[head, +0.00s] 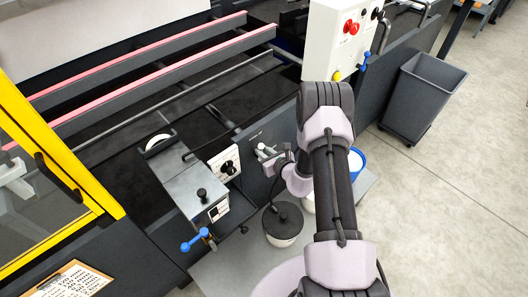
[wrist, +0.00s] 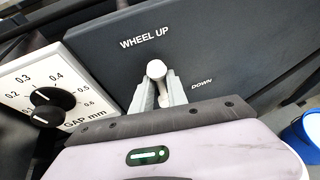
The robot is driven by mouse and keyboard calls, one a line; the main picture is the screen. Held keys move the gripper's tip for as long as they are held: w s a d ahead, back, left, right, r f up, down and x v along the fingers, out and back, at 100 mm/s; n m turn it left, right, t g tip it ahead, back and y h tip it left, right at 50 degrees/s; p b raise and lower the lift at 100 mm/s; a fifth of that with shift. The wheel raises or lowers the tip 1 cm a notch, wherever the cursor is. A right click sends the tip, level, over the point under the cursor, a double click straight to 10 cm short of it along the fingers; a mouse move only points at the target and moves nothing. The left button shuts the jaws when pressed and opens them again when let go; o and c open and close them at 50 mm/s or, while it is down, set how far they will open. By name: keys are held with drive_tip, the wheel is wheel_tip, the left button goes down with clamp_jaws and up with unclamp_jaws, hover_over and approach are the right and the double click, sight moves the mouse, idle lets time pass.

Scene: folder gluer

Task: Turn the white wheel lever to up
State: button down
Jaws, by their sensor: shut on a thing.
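The white wheel lever (wrist: 156,69) shows in the wrist view as a round white knob on the dark machine panel. My gripper (wrist: 158,88) is shut on it, with one grey finger on each side. The printed words WHEEL UP (wrist: 145,38) are just above the knob, and DOWN (wrist: 201,84) is to its right. The knob lies between the two labels; its shaft and pivot are hidden by the knob and fingers. In the head view my gripper (head: 268,156) is at the panel's side, and the lever is too small there to make out clearly.
A white GAP mm dial plate (wrist: 45,95) with black knobs is close on the left. A lidded pot (head: 283,222) stands below my gripper, and a blue bucket (head: 357,162) is partly behind my arm. A grey bin (head: 422,95) stands at right on open floor.

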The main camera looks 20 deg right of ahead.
drive_tip(key=shift+w+r, duration=0.25)
drive_tip(key=shift+r, duration=0.15)
drive_tip(key=c, duration=1.6)
unclamp_jaws()
drive_tip(key=shift+o, duration=1.1)
drive_tip(key=shift+s+f, duration=0.1)
drive_tip(key=shift+f, duration=0.1)
drive_tip(key=p+v, duration=0.4)
drive_tip(key=v, duration=1.3)
drive_tip(key=shift+s, duration=0.2)
drive_tip(key=shift+r, duration=0.2)
